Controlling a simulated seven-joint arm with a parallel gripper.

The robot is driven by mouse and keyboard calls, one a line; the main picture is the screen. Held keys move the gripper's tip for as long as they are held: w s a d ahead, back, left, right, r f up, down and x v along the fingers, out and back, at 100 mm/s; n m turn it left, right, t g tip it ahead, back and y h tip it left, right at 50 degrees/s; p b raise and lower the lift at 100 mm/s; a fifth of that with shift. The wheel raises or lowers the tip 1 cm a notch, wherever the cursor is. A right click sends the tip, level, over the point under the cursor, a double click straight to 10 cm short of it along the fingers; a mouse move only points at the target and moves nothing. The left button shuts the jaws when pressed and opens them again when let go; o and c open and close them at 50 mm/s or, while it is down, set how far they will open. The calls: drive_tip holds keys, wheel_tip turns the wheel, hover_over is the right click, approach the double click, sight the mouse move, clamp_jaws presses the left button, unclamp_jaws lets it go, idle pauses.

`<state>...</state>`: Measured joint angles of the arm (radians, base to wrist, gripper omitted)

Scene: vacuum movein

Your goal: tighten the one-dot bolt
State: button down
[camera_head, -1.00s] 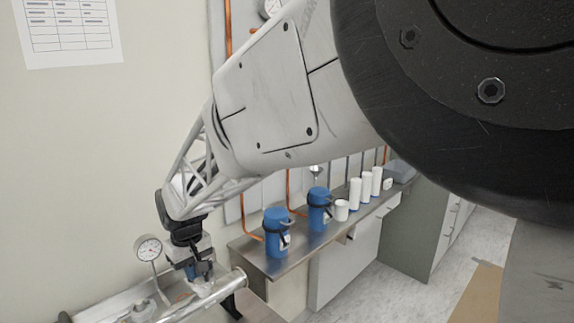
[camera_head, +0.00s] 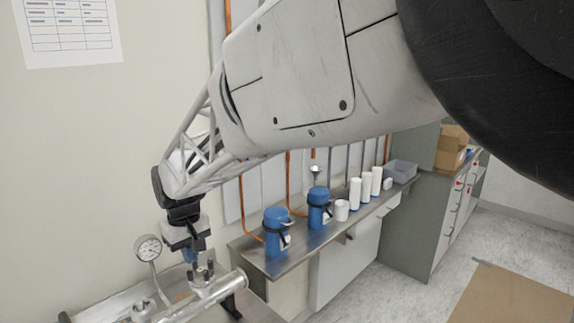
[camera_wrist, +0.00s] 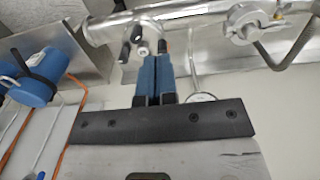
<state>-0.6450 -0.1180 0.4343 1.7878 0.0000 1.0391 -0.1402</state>
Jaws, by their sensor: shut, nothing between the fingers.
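A metal pipe (camera_head: 232,285) with a short upright fitting lies at the lower left of the head view; the pipe (camera_wrist: 98,30) also crosses the top of the wrist view. Several small upright bolts (camera_head: 209,268) stand on the fitting. In the wrist view a dark bolt (camera_wrist: 125,51) and a silver-ended one (camera_wrist: 143,48) show just ahead of my gripper. No dot mark is legible, so I cannot tell which bolt has one dot. My gripper (camera_wrist: 154,59) has blue fingers pressed together, empty, with tips close to the bolts. It also shows above the fitting in the head view (camera_head: 191,260).
A round pressure gauge (camera_head: 148,248) stands just left of my gripper. A pipe clamp (camera_wrist: 243,24) sits on the pipe in the wrist view. Two blue flasks (camera_head: 276,233) and several white containers (camera_head: 355,193) stand on the bench to the right.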

drive_tip(key=shift+w+a+r, duration=0.1)
drive_tip(key=shift+w+r, duration=0.35)
drive_tip(key=shift+r, duration=0.1)
drive_tip(key=shift+f, duration=0.15)
